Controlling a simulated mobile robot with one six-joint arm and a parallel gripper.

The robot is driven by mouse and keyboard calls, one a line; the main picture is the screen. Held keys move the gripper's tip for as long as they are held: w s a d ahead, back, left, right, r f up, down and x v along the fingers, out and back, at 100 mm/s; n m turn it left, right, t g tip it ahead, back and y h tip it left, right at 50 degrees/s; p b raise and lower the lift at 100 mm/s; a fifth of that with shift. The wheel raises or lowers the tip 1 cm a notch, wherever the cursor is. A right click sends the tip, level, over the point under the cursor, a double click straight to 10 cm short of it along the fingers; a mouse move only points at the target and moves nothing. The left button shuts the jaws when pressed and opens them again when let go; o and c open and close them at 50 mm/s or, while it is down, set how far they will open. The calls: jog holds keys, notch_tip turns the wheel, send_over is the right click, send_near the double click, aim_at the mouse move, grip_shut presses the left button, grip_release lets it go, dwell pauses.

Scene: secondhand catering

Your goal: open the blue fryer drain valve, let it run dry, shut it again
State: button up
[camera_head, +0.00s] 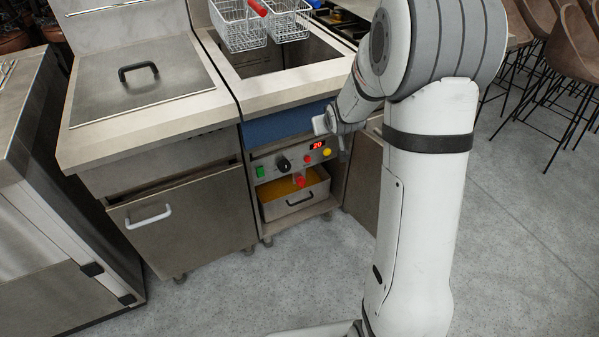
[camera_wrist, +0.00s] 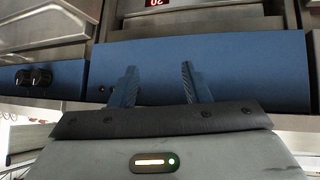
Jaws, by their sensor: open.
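The blue fryer (camera_head: 287,126) has a blue front panel above a control strip with a red display, knob and buttons; the panel also fills the middle of the wrist view (camera_wrist: 230,65). A red valve handle (camera_head: 300,181) shows below the control strip. Under it a metal drain pan (camera_head: 300,204) holds orange-yellow liquid. Whether the valve is open or shut is too small to tell. My gripper (camera_head: 325,124) is at the right of the blue panel, above the valve. In the wrist view its two fingers (camera_wrist: 158,82) are apart with nothing between them.
A steel door (camera_head: 362,177) stands right of the fryer's lower bay. Wire baskets (camera_head: 255,22) sit over the open vat. A lidded steel unit (camera_head: 150,90) adjoins on the left. Stools (camera_head: 560,60) stand at the right. The floor (camera_head: 240,295) in front is clear.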

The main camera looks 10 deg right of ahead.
jog(key=w+f+t+y+b, duration=0.1)
jog(key=w+f+b, duration=0.1)
jog(key=w+f, duration=0.35)
jog(key=w+f+n+t+b, duration=0.1)
jog(key=w+f+t+b, duration=0.1)
jog(key=f, duration=0.6)
jog(key=w+f+t+y+b, duration=0.1)
jog(key=w+f+b, duration=0.15)
jog(key=f, duration=0.45)
jog(key=n+t+y+b, duration=0.1)
jog(key=t+y+b, duration=0.1)
jog(key=b, duration=0.1)
send_near(303, 180)
jog(key=w+d+r, duration=0.1)
jog(key=w+r, duration=0.3)
jog(key=r, duration=0.2)
notch_tip(303, 180, down, 8)
jog(key=s+t+y+b, duration=0.2)
jog(key=s, duration=0.1)
jog(key=x, duration=0.5)
jog(key=b+x, duration=0.1)
jog(key=x, duration=0.2)
jog(key=shift+s+a+f, duration=0.1)
jog(key=shift+a, duration=0.25)
jog(key=shift+c, duration=0.5)
